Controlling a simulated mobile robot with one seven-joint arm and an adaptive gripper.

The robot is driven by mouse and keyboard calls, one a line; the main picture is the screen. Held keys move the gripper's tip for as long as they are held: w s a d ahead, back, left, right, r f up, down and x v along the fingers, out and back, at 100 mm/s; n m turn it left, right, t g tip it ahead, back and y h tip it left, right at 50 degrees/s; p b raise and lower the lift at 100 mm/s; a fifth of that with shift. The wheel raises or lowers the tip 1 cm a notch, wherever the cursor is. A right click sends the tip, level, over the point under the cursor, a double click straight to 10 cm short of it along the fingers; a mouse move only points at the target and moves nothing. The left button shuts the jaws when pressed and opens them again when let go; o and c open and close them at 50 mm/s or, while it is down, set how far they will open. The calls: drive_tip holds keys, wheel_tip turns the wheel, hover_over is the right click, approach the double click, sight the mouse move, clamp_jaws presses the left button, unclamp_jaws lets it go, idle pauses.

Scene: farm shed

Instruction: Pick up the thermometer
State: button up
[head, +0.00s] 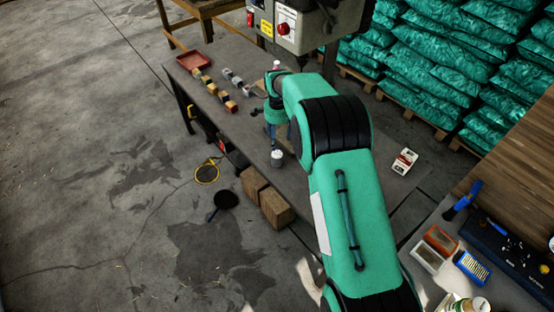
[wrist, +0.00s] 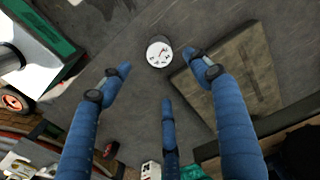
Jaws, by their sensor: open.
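A small round dial with a white face and dark marks, which looks like the thermometer (wrist: 159,53), lies in the upper middle of the wrist view. In the head view a small white-topped round thing (head: 277,157), probably the same one, is near the workbench's front edge. My gripper (wrist: 160,82) is open, with its blue fingers spread and nothing between them. The dial shows beyond the fingertips, apart from them. In the head view my gripper (head: 272,138) hangs just behind the white-topped thing, and my arm partly hides that area.
The dark workbench (head: 235,60) holds a row of small blocks (head: 213,88), a red tray (head: 193,61) and a red-and-white box (head: 404,160). A drill-like machine (head: 295,22) stands behind. Wooden blocks (head: 275,208) sit below the front edge. A second table with tools is at lower right.

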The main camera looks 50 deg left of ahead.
sight(277, 154)
drive_tip(key=shift+f+b, duration=0.4)
drive_tip(key=shift+f, duration=3.9)
drive_tip(key=shift+s+f+b, duration=0.15)
drive_tip(key=shift+f+b, duration=0.25)
drive_tip(key=shift+f, duration=2.2)
drive_tip(key=c, duration=1.3)
